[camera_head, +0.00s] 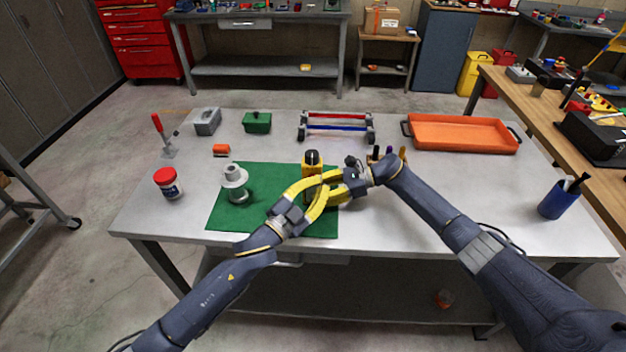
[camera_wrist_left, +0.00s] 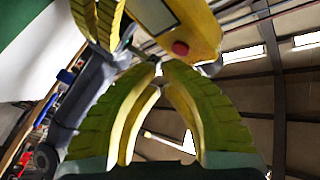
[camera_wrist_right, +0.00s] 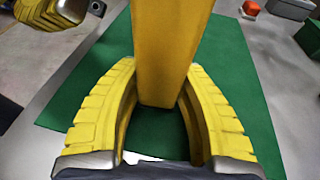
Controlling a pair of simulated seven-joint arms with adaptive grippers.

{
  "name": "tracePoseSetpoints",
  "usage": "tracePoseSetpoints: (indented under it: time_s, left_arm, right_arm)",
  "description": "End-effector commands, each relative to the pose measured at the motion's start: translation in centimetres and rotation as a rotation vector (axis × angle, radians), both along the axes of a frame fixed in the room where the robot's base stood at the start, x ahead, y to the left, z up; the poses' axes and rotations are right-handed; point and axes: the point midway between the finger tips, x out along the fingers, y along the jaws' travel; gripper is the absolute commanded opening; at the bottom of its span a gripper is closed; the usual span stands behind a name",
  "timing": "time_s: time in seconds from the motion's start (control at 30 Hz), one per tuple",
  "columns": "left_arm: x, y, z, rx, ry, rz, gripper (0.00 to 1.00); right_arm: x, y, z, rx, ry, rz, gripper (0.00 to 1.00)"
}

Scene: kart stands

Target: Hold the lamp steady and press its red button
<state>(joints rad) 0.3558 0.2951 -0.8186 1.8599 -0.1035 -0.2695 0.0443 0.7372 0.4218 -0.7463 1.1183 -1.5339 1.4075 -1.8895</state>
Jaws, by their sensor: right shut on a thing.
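The yellow lamp (camera_head: 312,169) with a dark top stands upright at the green mat's upper right part. My right gripper (camera_head: 331,190) is shut on the lamp's body; in the right wrist view the lamp (camera_wrist_right: 168,45) lies between both fingers. My left gripper (camera_head: 323,181) is shut and empty, in front of the lamp. In the left wrist view its joined fingertips (camera_wrist_left: 158,66) are just below and left of the red button (camera_wrist_left: 180,47) on the lamp. I cannot tell whether they touch it. The button is hidden in the head view.
The green mat (camera_head: 262,220) lies on the grey table. A grey flanged part (camera_head: 235,182) stands on the mat, left of the grippers. A red-capped jar (camera_head: 168,183), a rack with red and blue bars (camera_head: 336,127), an orange tray (camera_head: 462,133) and a blue cup (camera_head: 556,202) stand around.

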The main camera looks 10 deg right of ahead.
Motion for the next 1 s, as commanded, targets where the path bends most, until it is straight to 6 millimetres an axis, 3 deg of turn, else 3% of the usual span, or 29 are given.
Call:
tracePoseSetpoints:
  time_s: [1.0]
  left_arm:
    - [0.93,-0.1,-0.04,0.001,0.0,0.001,0.0]
  right_arm:
    - [-0.03,-0.06,-0.17,-0.003,0.001,0.0,0.12]
